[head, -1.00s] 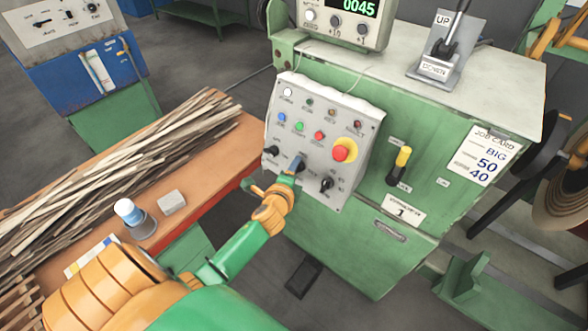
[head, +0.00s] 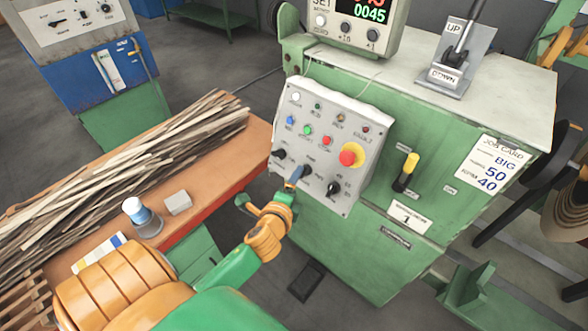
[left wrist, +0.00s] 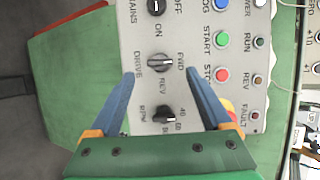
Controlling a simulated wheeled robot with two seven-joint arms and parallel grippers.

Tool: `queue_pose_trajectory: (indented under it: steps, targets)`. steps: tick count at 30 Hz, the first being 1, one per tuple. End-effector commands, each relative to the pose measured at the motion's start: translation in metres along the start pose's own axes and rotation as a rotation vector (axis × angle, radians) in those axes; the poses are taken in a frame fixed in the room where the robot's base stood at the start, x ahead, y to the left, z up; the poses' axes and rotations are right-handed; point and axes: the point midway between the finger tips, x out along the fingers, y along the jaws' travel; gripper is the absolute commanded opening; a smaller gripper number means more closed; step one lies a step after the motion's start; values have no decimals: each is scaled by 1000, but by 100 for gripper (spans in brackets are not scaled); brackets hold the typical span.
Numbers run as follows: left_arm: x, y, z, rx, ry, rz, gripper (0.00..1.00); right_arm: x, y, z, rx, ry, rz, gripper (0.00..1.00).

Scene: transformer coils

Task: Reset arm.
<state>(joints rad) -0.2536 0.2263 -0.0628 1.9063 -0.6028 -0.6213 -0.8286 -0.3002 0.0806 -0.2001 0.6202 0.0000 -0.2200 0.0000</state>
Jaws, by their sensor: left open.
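My left arm comes in from the lower left in the head view, with its left gripper (head: 294,178) in front of the lower part of the grey control panel (head: 345,118). In the left wrist view the left gripper (left wrist: 160,95) is open, its two blue fingers apart and nothing held between them. The panel's DRIVE FWD/REV knob (left wrist: 160,62) and a lower black dial (left wrist: 165,114) show between the fingers. Whether the fingers touch the panel cannot be told. My right gripper is not in view.
The green machine (head: 400,235) carries a yellow-handled lever (head: 407,170), an UP/DOWN lever (head: 460,45) and a counter display (head: 362,12). A red emergency button (head: 348,157) sits on the panel. An orange bench (head: 215,190) with wooden strips (head: 120,155) stands at left.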

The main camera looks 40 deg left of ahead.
Motion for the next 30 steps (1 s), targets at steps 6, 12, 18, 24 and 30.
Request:
queue_pose_trajectory:
  steps: [6, 12, 18, 24, 30]
  targets:
    - [-12, 0, 0, -1, 0, 0, 82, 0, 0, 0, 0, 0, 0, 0]
    - [-12, 0, 0, -1, 0, 0, 82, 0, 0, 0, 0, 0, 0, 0]
    - [-8, 20, -4, -30, 11, 44, 82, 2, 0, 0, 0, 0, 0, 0]
    - [-18, 199, -33, -369, 36, 453, 82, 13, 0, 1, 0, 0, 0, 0]
    - [-110, 375, -42, -800, -186, 888, 82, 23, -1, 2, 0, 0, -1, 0]
